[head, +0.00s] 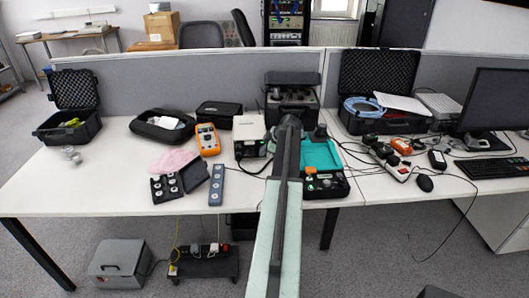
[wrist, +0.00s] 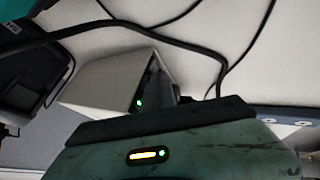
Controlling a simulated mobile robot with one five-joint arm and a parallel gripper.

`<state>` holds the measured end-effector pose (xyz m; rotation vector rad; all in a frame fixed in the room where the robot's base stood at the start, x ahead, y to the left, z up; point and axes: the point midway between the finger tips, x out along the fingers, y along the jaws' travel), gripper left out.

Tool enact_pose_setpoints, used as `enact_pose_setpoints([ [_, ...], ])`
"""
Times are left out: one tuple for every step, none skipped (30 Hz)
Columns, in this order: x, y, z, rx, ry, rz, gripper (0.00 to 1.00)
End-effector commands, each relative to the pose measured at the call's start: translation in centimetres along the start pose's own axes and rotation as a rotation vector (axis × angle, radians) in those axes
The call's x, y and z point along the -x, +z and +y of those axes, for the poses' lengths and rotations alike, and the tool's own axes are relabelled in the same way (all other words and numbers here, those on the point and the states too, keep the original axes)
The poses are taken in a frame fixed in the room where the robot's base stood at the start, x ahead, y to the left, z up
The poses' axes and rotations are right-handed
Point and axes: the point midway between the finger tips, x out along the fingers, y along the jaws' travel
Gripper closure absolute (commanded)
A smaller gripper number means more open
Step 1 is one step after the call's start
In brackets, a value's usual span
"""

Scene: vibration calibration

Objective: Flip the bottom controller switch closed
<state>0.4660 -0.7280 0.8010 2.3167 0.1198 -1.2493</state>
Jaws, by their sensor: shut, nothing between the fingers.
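A pale-topped box with a dark front and small lights (head: 250,138), which looks like the controller, stands mid-table in the head view. In the wrist view, a pale box with a green light (wrist: 100,85) sits upper left of centre. I cannot make out its switches. My gripper (head: 291,122) is at the far end of my dark arm, right of that box in the head view. It is shut and empty; its fingers are small and hard to make out. I see no contact with a switch.
An orange multimeter (head: 207,139), a grey strip (head: 217,186) and a case of small parts (head: 167,188) lie left. Cables cross the wrist view. A grey partition (head: 200,77) stands behind.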

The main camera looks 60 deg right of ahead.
Motion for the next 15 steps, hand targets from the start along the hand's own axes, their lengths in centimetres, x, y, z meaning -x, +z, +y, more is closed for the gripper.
enact_pose_setpoints([
  [0.0,0.0,0.0,0.000,0.000,0.000,1.00],
  [0.0,0.0,0.0,0.000,0.000,0.000,1.00],
  [0.0,0.0,-0.1,0.000,0.000,-0.001,1.00],
  [0.1,0.0,-0.2,0.000,0.000,0.000,1.00],
  [0.1,-0.1,-0.3,0.001,-0.001,0.000,1.00],
  [0.2,-0.2,-0.6,0.001,-0.001,0.000,1.00],
  [0.4,-0.2,-0.8,0.001,-0.001,0.000,1.00],
  [0.5,-0.3,-1.1,0.001,-0.001,0.000,1.00],
  [0.8,-0.4,-1.5,0.002,-0.001,0.000,1.00],
  [1.0,-0.6,-1.9,0.002,-0.001,0.001,1.00],
  [1.2,-0.7,-2.3,0.003,-0.002,0.001,1.00],
  [1.6,-0.9,-3.0,0.003,-0.002,0.001,1.00],
  [1.9,-1.0,-3.5,0.004,-0.002,0.002,1.00],
  [2.6,-1.2,-3.5,0.003,-0.001,0.002,1.00],
  [4.1,-1.3,-2.7,0.001,0.000,0.001,1.00],
])
